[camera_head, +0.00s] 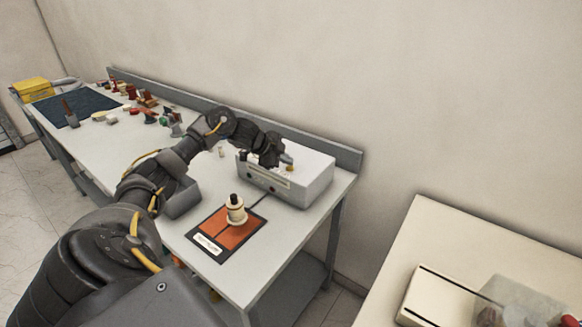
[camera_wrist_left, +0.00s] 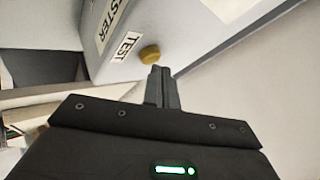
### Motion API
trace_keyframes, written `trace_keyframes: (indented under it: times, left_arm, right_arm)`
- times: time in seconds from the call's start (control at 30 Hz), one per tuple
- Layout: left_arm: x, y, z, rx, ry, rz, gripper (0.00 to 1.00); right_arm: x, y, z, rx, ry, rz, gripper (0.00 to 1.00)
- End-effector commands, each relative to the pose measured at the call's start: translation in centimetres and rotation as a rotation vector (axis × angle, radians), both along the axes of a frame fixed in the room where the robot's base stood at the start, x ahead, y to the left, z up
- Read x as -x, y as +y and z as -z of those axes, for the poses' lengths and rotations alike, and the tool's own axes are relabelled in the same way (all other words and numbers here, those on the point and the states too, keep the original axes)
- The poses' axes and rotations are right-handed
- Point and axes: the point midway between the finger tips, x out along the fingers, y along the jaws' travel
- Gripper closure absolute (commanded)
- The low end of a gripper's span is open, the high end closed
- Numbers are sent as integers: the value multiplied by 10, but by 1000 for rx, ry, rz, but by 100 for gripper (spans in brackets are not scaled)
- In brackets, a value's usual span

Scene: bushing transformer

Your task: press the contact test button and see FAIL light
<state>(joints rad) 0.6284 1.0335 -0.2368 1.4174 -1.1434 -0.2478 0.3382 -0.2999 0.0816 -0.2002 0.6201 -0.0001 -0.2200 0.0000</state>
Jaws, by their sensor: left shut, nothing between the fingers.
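The white tester box (camera_head: 305,180) stands at the right end of the long table. No lit FAIL light can be made out. My right gripper is not in view.
A cream bushing (camera_head: 236,212) stands upright on an orange pad (camera_head: 224,236) in front of the box. Several small parts lie farther left, near a dark mat (camera_head: 70,110) and a yellow bin (camera_head: 33,89). A second table (camera_head: 480,232) stands at right.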

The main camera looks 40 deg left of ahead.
Motion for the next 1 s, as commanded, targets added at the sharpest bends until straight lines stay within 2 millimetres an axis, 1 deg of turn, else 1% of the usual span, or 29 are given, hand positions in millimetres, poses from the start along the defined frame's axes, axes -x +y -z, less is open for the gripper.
trace_keyframes:
  times: [0.37,0.67,1.0]
  left_arm:
    - [0,0,0,0,0,0,100]
    - [1,0,9,1,2,1,100]
    - [0,0,9,0,1,0,100]
  right_arm:
    - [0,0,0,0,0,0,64]
    - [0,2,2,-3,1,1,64]
    - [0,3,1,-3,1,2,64]
